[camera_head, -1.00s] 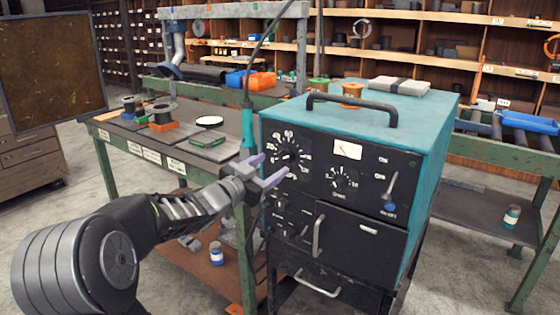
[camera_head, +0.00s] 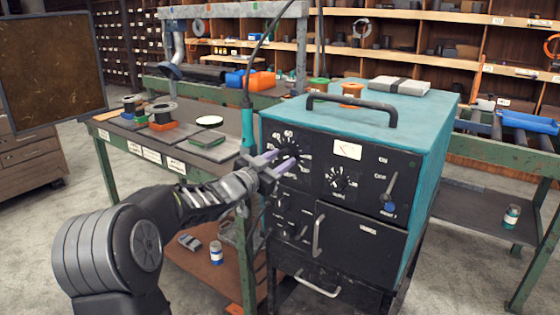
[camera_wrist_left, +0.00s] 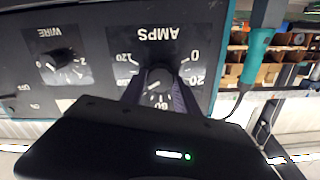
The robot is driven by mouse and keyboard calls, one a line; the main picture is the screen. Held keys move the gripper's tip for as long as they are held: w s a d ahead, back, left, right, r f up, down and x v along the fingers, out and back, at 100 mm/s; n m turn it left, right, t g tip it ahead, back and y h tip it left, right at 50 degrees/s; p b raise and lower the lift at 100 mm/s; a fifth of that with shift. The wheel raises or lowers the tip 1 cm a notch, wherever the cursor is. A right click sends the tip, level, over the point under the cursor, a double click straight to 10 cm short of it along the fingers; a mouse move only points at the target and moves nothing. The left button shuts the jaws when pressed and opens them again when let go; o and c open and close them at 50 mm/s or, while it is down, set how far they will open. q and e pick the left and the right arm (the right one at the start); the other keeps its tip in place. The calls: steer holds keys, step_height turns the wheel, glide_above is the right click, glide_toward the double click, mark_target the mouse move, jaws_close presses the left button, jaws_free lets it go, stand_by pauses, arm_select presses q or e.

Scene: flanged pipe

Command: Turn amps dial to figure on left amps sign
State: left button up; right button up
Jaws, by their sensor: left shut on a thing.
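The amps dial (camera_head: 289,150) is a black knob with white figures around it, at the upper left of the welder's dark front panel (camera_head: 367,232). In the left wrist view the dial (camera_wrist_left: 159,77) sits beside the upside-down word AMPS. My left gripper (camera_head: 274,164) is shut on the amps dial, with one purple finger on each side of it; the fingers also show in the wrist view (camera_wrist_left: 159,94). The fingers and wrist hide part of the scale, and the pointer's exact figure cannot be told. Small white signs (camera_head: 151,155) hang on the bench edge; their writing is unreadable here. My right gripper is not in view.
The wire dial (camera_head: 341,181), also in the wrist view (camera_wrist_left: 56,66), a small lever (camera_head: 390,187) and handles (camera_head: 318,236) share the teal welder's front. A teal torch (camera_head: 247,130) hangs close to my gripper. A green bench (camera_head: 106,128) stands at left.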

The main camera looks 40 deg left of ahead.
arm_select(q)
jaws_close()
stand_by(0.3)
steer(key=shift+f+m+b, duration=0.2)
steer(key=shift+m+b, duration=0.75)
steer(key=shift+m, duration=0.15)
steer(key=m+b, duration=0.2)
steer(key=m, duration=0.1)
steer(key=m+b, duration=0.2)
steer(key=m, duration=0.2)
steer(key=shift+r+m+b, duration=0.1)
steer(key=shift+m+b, duration=0.8)
steer(key=shift+m, duration=0.5)
